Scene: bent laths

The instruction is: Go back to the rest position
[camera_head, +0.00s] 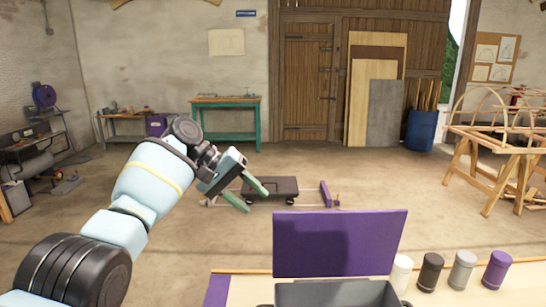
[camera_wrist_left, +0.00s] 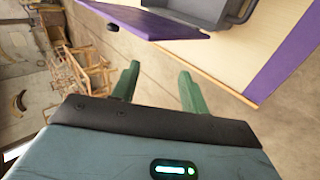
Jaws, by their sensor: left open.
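My left gripper (camera_head: 248,195) hangs in the air left of the workbench in the head view. Its two green fingers are apart with nothing between them. In the left wrist view the open fingers (camera_wrist_left: 158,88) show against bare floor and the bench side. My right gripper is in neither view. The bench (camera_head: 450,285) has a pale top with a purple end at its left. A grey bin (camera_head: 340,293) with a raised purple lid (camera_head: 340,243) stands on it, and the lid also shows in the wrist view (camera_wrist_left: 150,22).
Several capped jars, among them a white jar (camera_head: 402,274) and a purple jar (camera_head: 496,270), stand right of the bin. A low dark cart (camera_head: 270,187) is on the floor beyond my left gripper. A wooden frame on trestles (camera_head: 490,150) stands at the right. The floor between is open.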

